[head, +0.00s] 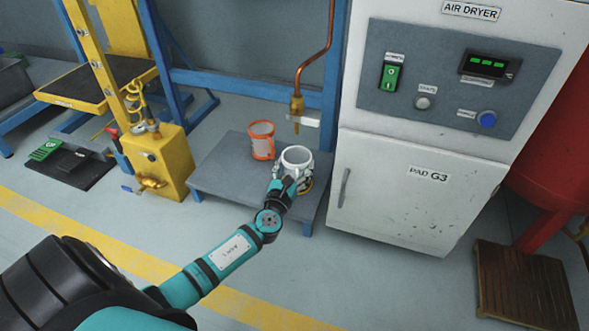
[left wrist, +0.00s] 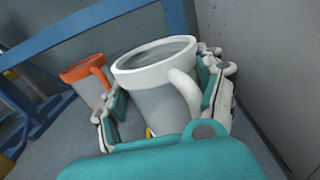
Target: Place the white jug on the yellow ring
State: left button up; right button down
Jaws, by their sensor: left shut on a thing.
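The white jug (head: 297,156) is upright over the low grey platform. It has a white rim and handle, and its body looks grey in the left wrist view (left wrist: 155,95). My left gripper (head: 293,172) is shut on the jug, with fingers on both sides of its body; they also show in the left wrist view (left wrist: 163,98). Part of the yellow ring (head: 308,186) shows just under the jug at the right. The rest of the ring is hidden by the jug and gripper. I cannot tell whether the jug touches it. My right gripper is out of view.
An orange-rimmed jug (head: 262,140) stands on the grey platform (head: 222,182), left of and behind the white jug. A copper pipe with a brass valve (head: 297,108) hangs above. The white dryer cabinet (head: 410,190) is close at the right. The platform's left front is clear.

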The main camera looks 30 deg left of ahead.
pick_arm(q)
jog(key=shift+f, duration=0.1)
jog(key=o, duration=1.2)
jog(key=shift+r, duration=0.2)
jog(key=shift+p+v, duration=2.05)
jog(key=shift+v, duration=3.95)
